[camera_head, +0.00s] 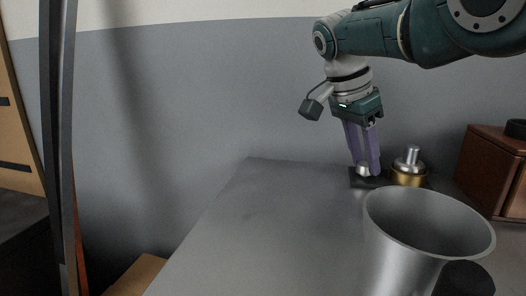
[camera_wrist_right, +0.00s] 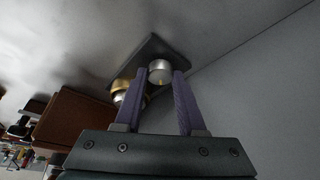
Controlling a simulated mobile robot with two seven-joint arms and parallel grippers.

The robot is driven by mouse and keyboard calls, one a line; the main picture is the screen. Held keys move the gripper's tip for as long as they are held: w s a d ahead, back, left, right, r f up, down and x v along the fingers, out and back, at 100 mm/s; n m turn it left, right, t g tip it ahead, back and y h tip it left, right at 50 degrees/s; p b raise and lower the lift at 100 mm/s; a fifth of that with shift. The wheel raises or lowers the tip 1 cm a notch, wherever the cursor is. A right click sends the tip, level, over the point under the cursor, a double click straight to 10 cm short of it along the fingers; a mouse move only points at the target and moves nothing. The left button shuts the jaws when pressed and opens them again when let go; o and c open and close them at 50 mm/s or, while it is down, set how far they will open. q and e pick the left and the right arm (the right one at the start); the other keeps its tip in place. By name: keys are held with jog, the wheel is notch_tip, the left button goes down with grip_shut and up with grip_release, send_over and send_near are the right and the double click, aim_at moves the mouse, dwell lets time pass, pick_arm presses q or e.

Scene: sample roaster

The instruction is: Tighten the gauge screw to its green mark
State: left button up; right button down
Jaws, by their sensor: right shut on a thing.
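My right gripper (camera_head: 367,172) points down at the back of the grey bench, its purple fingers around a small silver screw head (camera_head: 362,171). In the right wrist view the silver screw head (camera_wrist_right: 160,69) sits between the fingertips, with a small yellowish spot on its near side. It stands on a dark plate (camera_wrist_right: 153,47). Beside it on the plate is a brass collar with a steel knob (camera_head: 408,174), also partly seen behind the left finger in the right wrist view (camera_wrist_right: 121,86). I cannot make out a green mark. My left gripper is out of view.
A large metal cup (camera_head: 400,250) stands in the bench's front right, near the plate. A reddish-brown box (camera_head: 487,165) is at the right, against the wall. The bench's left and middle (camera_head: 270,230) are clear. A dark upright post (camera_head: 58,150) stands at the left.

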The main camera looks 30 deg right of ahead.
jog(key=c, duration=0.5)
grip_release()
jog(key=p+v, duration=0.4)
jog(key=shift+r, duration=0.3)
jog(key=shift+p+v, duration=1.1)
jog(key=shift+v, duration=1.55)
jog(key=shift+a, duration=0.15)
